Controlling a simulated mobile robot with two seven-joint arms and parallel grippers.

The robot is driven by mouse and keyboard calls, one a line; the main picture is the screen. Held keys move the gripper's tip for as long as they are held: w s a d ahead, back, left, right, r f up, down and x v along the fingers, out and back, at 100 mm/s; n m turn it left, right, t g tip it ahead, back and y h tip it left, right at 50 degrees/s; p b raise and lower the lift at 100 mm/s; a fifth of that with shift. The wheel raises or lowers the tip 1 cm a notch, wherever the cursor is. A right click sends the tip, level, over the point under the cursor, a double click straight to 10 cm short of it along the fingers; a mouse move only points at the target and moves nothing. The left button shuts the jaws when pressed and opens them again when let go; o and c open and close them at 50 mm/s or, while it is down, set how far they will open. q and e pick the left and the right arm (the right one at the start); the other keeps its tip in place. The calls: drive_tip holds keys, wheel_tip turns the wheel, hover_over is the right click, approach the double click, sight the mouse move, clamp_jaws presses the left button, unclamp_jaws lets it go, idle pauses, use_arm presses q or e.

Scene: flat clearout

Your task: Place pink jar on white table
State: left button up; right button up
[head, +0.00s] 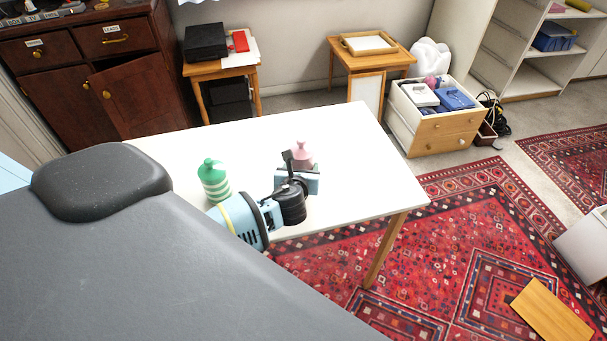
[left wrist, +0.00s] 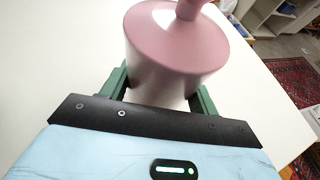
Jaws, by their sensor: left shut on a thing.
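The pink jar (head: 302,156) is at the white table (head: 345,135), near its middle. It is upright, and its lower part is partly hidden by my gripper in the head view. My left gripper (head: 298,172) is shut on the jar, with a green finger on each side of it. The left wrist view shows the jar's pink body and knob (left wrist: 178,42) close up between the fingers. I cannot tell whether the jar's base touches the tabletop. My right gripper is not in view.
A green and white striped jar (head: 214,180) stands on the table left of my gripper. The table's right side is clear. Behind are a small table with a black box (head: 206,42), a stool with a tray (head: 368,44) and a filled drawer box (head: 436,120).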

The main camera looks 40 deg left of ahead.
use_arm(q)
drive_tip(key=shift+w, duration=0.4)
wheel_tip(320, 180, down, 4)
drive_tip(key=shift+r+b, duration=0.15)
drive_tip(key=shift+b, duration=0.35)
drive_tip(key=shift+r, duration=0.15)
drive_tip(key=o, duration=1.1)
drive_tip(key=shift+f, duration=0.2)
